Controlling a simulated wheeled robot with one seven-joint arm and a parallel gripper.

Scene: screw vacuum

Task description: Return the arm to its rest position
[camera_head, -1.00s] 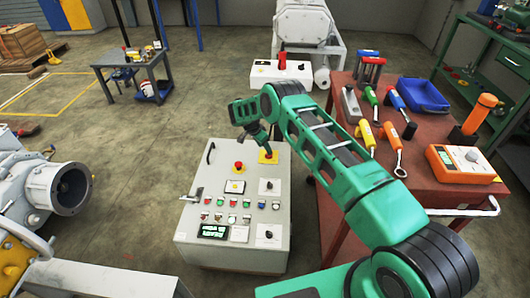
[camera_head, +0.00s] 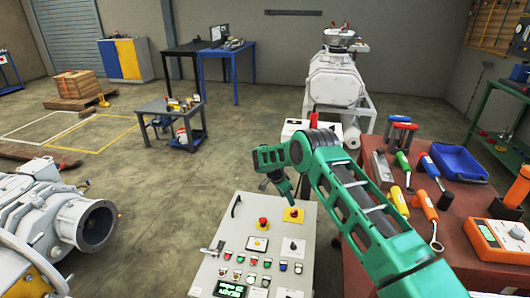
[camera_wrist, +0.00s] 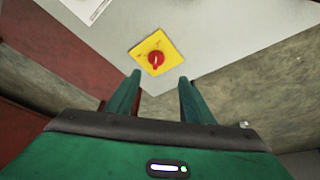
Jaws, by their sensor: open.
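My green arm reaches in from the lower right in the head view, and my gripper (camera_head: 292,197) hangs over the upper right part of the grey control box (camera_head: 212,272). In the wrist view my gripper (camera_wrist: 158,82) has its two green fingers apart with nothing between them. Beyond the fingertips is a red rotary switch (camera_wrist: 156,58) on a yellow plate, which also shows in the head view (camera_head: 293,215). The fingers look clear of the switch.
A red-brown tool table (camera_head: 463,258) stands close on the right, with screwdrivers, a blue tray (camera_head: 458,163) and an orange meter (camera_head: 500,240). A white vacuum pump (camera_head: 337,82) stands behind. A metal flanged machine (camera_head: 97,225) is at left. Open floor lies between.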

